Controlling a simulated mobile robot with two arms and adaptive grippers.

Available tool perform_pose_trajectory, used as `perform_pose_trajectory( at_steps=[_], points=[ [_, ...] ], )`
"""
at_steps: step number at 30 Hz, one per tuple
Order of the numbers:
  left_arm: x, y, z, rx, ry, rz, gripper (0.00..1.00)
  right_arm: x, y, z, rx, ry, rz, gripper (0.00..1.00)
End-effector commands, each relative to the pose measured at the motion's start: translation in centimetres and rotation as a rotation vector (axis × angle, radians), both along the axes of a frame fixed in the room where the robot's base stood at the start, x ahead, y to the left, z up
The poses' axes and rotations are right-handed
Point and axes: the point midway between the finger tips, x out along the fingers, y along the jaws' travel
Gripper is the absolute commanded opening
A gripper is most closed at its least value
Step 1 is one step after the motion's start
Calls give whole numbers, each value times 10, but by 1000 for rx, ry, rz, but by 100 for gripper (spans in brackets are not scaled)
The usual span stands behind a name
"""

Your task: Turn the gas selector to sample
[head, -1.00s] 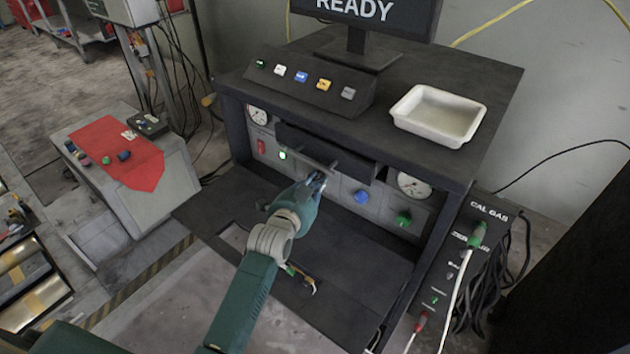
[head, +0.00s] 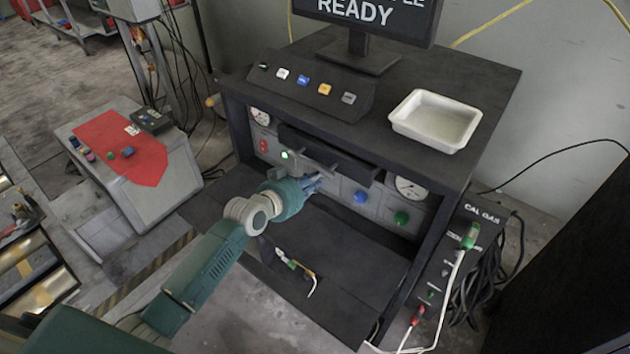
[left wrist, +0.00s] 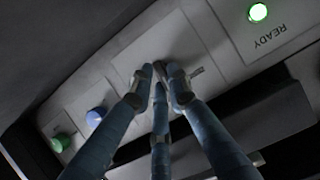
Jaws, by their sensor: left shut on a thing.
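My left gripper (head: 314,184) reaches into the dark analyser cabinet, its three blue fingers closed together at the pale front panel. In the left wrist view its fingertips (left wrist: 163,82) are shut around the gas selector, which they mostly cover. A small grey pointed piece of the selector (left wrist: 197,72) shows beside the fingertips. Its label and setting cannot be read. A lit green lamp (head: 285,155) marked READY also shows in the left wrist view (left wrist: 258,12). My right gripper is not in view.
A blue knob (head: 361,197) and a green knob (head: 401,218) sit right of the gripper. A dark handle bar (head: 325,150) runs above it. A white tray (head: 436,121) and a button box (head: 312,88) stand on top. The CAL GAS box (head: 462,262) is at right.

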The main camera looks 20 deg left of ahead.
Motion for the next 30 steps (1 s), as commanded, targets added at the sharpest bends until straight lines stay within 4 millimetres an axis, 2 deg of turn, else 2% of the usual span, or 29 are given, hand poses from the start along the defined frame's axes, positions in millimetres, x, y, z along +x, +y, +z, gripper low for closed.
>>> perform_pose_trajectory(
  at_steps=[9,21,22,23,30],
  points=[
    [0,1,-1,-72,27,0,0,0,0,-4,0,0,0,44],
    [0,1,0,-78,29,0,0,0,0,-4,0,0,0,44],
    [0,1,0,-78,29,0,18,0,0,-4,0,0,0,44],
    [0,1,0,-78,29,0,24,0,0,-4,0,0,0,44],
    [0,1,0,-78,28,0,24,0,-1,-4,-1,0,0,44]
  ],
)
